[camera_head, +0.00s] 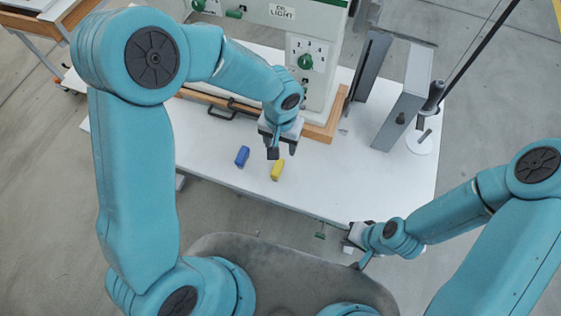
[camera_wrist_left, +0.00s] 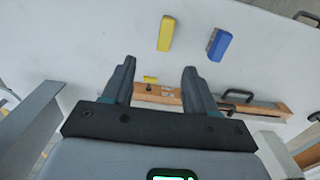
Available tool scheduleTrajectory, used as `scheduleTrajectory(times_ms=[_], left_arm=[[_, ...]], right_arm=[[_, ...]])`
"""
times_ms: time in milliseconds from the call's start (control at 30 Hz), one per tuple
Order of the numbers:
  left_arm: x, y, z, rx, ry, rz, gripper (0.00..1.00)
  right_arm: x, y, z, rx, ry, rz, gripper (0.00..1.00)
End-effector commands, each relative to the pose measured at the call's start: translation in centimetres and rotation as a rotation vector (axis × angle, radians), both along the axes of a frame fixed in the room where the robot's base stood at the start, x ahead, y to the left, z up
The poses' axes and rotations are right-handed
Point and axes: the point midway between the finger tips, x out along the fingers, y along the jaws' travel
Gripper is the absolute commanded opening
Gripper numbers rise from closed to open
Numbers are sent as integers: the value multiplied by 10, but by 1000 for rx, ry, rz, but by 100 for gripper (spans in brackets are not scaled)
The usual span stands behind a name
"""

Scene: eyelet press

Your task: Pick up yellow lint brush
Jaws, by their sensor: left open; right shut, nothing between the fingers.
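The yellow lint brush (camera_head: 278,170) lies on the white table, to the right of a blue brush-like block (camera_head: 242,156). My left gripper (camera_head: 273,153) is over the table just behind the yellow brush in the head view, apart from it. In the left wrist view the yellow brush (camera_wrist_left: 166,33) is beyond the open fingertips of my left gripper (camera_wrist_left: 157,66), with nothing between them. The blue block (camera_wrist_left: 219,45) is to its right there. My right gripper (camera_head: 350,240) is shut and empty at the table's front edge; its fingers are hard to make out.
The white table (camera_head: 370,185) is clear to the right of the brushes. A press machine (camera_head: 310,85) on a wooden base (camera_head: 325,130) stands behind. A grey upright bracket (camera_head: 402,110) and a black rod on a round white base (camera_head: 422,142) stand at the right.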

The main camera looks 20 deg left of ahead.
Motion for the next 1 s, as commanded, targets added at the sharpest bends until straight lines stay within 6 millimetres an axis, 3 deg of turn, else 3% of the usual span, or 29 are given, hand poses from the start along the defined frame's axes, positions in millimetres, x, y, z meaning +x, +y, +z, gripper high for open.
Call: scheduleTrajectory(times_ms=[133,500,833,1000], left_arm=[[-2,0,-13,6,1,8,57],[-3,-2,-97,6,3,12,57],[-1,0,-119,5,1,10,57],[0,6,-147,5,3,10,57]], right_arm=[[0,0,-10,0,1,1,0],[0,1,-62,0,1,1,0],[0,1,-71,0,1,1,0],[0,1,-83,0,1,1,0]])
